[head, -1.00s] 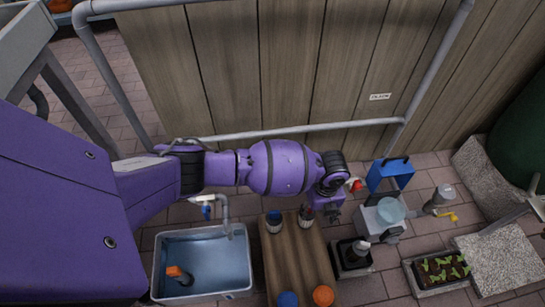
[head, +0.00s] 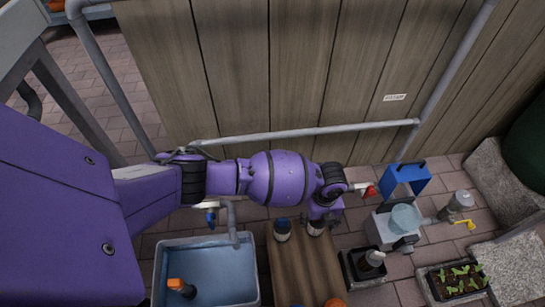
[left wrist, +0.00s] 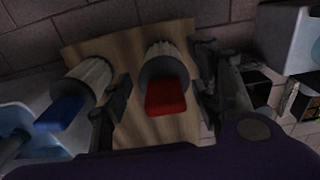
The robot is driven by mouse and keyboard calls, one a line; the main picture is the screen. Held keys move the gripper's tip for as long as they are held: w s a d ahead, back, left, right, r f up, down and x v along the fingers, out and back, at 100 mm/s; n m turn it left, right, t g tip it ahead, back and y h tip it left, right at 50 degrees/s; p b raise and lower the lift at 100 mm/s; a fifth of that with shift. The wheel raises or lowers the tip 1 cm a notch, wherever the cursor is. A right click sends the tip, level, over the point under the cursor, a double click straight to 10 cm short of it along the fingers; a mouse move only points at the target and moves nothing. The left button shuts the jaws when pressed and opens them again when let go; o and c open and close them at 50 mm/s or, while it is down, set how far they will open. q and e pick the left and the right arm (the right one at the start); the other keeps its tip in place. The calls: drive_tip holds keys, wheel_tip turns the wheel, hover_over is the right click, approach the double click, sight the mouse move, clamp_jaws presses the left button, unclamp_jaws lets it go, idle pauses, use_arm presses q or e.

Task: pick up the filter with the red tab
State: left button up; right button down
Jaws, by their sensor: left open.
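The filter with the red tab shows in the left wrist view as a pale pleated cylinder with a dark end (left wrist: 160,52) and a red tab (left wrist: 166,98) facing the camera. It stands on a wooden board. My left gripper (head: 322,213) is open in the head view, right at this filter (head: 316,229), and hides its top. In the left wrist view the fingers of my left gripper (left wrist: 163,78) lie on either side of the filter, with gaps visible. A similar filter with a blue tab (left wrist: 62,112) stands to its left, just outside the left finger.
The wooden board (head: 300,265) also bears an orange-topped item (head: 335,302). A blue water tub (head: 205,270) stands left of it, and a black tray (head: 365,268) with a bottle right. A blue frame (head: 405,178), a red-handled tap (head: 369,190) and a planter (head: 455,280) are farther right.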

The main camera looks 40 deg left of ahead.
use_arm(q)
drive_tip(key=shift+f, duration=0.9)
drive_tip(key=shift+w+f+b, duration=0.1)
drive_tip(key=shift+f+b, duration=0.05)
drive_tip(key=shift+b, duration=0.15)
drive_tip(key=c, duration=1.1)
drive_tip(key=shift+c, duration=0.5)
use_arm(e)
drive_tip(key=shift+s+f, duration=0.15)
drive_tip(key=shift+f, duration=0.3)
use_arm(q)
drive_tip(key=shift+r, duration=0.2)
